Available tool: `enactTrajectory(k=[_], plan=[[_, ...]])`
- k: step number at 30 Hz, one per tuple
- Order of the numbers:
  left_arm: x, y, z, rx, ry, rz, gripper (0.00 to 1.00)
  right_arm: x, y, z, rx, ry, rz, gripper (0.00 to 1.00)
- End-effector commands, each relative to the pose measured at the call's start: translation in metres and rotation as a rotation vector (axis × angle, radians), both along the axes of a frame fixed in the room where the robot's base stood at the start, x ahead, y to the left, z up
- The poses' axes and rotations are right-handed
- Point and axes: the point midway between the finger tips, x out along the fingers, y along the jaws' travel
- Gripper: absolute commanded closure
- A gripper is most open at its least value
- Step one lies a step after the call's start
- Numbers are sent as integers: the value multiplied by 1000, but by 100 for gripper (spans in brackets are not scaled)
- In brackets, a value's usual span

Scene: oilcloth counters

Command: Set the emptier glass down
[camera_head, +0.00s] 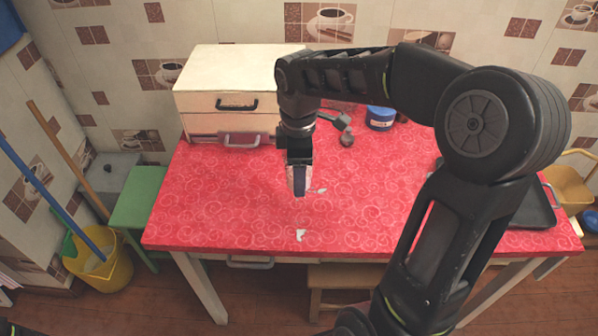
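No glass can be made out in this view, so fill levels cannot be compared. My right gripper (299,188) points down over the middle of the red counter (225,205). Its fingers are seen nearly edge-on, and I cannot tell whether they are open, shut or holding something. Small whitish shapes show on the cloth, one beside the fingers (321,190) and one near the front edge (300,235); what they are is unclear. My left gripper is out of view.
A cream drawer unit (215,75) stands at the back left. A blue tin (380,118) and a dark utensil (340,122) lie behind my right arm. A dark tray (535,210) is at the right end.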

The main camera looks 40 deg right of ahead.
Motion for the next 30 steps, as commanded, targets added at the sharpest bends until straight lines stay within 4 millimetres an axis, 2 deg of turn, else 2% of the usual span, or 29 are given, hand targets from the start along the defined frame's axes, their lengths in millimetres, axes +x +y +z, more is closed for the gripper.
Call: enactTrajectory(k=[19,25,30], plan=[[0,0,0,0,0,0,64,4,3,-1,0,-1,-26,95],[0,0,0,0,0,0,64,25,20,-8,5,0,-182,95],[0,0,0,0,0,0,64,54,49,-20,7,2,-425,95]])
